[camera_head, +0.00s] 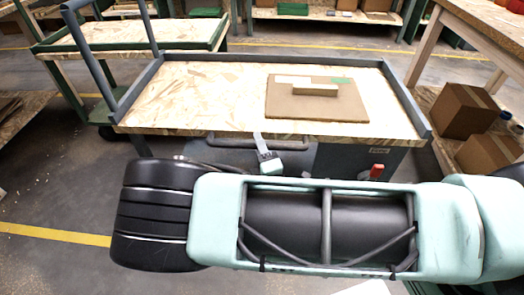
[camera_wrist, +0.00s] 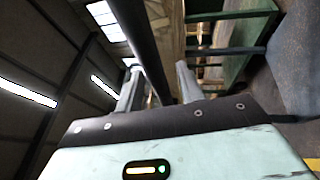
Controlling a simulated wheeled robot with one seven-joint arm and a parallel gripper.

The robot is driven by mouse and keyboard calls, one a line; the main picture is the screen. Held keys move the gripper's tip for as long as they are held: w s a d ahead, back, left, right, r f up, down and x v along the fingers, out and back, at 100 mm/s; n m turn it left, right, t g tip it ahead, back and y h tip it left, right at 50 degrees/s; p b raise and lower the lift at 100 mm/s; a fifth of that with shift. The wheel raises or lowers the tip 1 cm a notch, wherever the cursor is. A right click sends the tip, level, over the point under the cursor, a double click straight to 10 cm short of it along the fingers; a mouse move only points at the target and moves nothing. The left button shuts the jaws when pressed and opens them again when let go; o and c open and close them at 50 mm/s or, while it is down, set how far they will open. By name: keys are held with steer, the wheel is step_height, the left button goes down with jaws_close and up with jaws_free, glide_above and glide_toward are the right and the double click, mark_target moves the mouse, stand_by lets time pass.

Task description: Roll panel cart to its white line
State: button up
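The panel cart has a chipboard top (camera_head: 190,85) with a raised grey rim, and a brown panel (camera_head: 285,106) with a small block lies flat on it. A dark grey handle bar (camera_head: 225,138) runs along its near side. My gripper (camera_head: 257,139) is at this bar, near its middle. In the wrist view the two pale fingers of my gripper (camera_wrist: 158,78) stand apart with a dark bar (camera_wrist: 145,45) slanting between them. A gap shows between the bar and the right finger. I cannot make out the white line for certain; my arm hides much of the near floor.
A green-framed cart (camera_head: 85,42) stands close at the back left. A wooden table (camera_head: 485,28) with cardboard boxes (camera_head: 463,110) below is at the right. A yellow floor line (camera_head: 50,233) runs at the lower left. Open grey floor lies left of the cart.

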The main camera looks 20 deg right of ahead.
steer(key=s+f+p, duration=0.1)
steer(key=s+f, duration=0.2)
steer(key=s, duration=1.4)
steer(key=shift+d, duration=0.45)
steer(key=shift+f, duration=0.1)
